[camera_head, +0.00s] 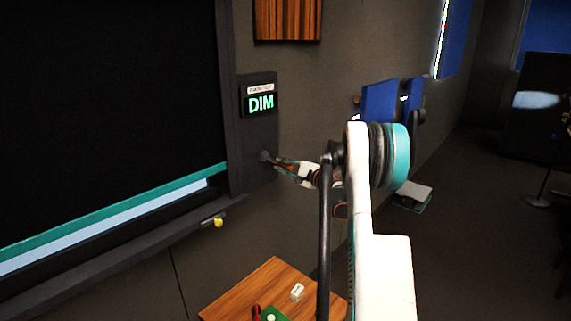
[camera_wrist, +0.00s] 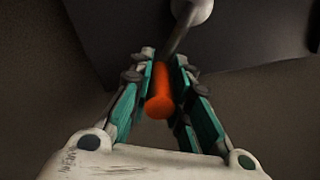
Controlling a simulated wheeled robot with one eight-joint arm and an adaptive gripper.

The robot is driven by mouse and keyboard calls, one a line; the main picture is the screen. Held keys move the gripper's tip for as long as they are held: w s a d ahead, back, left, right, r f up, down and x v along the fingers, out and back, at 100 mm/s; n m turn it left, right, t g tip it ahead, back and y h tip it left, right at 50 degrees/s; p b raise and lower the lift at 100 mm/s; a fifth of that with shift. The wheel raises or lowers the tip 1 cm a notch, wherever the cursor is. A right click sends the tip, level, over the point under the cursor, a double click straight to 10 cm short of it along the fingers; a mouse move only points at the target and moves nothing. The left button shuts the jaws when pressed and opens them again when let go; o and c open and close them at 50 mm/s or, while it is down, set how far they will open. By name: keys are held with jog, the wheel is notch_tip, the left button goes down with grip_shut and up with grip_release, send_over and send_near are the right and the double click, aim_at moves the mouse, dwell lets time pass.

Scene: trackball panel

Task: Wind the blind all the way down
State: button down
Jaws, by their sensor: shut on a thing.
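The blind (camera_head: 100,105) is a black sheet in a dark frame at the left of the head view. Its teal bottom bar (camera_head: 130,203) slants across low in the window, and a pale strip shows beneath it above the sill. In the wrist view a crank has a pale round hub (camera_wrist: 193,10), a grey rod and an orange handle (camera_wrist: 160,95). My gripper (camera_wrist: 163,68) is shut on the orange handle; in the head view it reaches the panel's lower part (camera_head: 277,162).
A wooden table (camera_head: 235,301) stands below with a white block (camera_head: 297,291) and a green item (camera_head: 273,314). Blue panels (camera_head: 380,101) are on the wall at right. Open floor lies at the right.

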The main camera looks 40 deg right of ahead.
jog(key=shift+s+a+f+m+b, duration=0.15)
jog(key=shift+a+f+m, duration=0.3)
jog(key=shift+m, duration=0.5)
jog(key=shift+w+a+f+m+b, duration=0.2)
jog(key=shift+a+m, duration=0.3)
jog(key=shift+m, duration=0.5)
jog(key=shift+s+a+f+m+b, duration=0.15)
jog(key=shift+a+f+m, duration=0.3)
jog(key=shift+m, duration=0.5)
jog(key=c, duration=1.4)
grip_release()
jog(key=shift+a, duration=0.1)
jog(key=shift+c, duration=0.2)
jog(key=shift+s, duration=0.15)
jog(key=s+d, duration=0.1)
jog(key=s, duration=1)
jog(key=shift+s, duration=0.35)
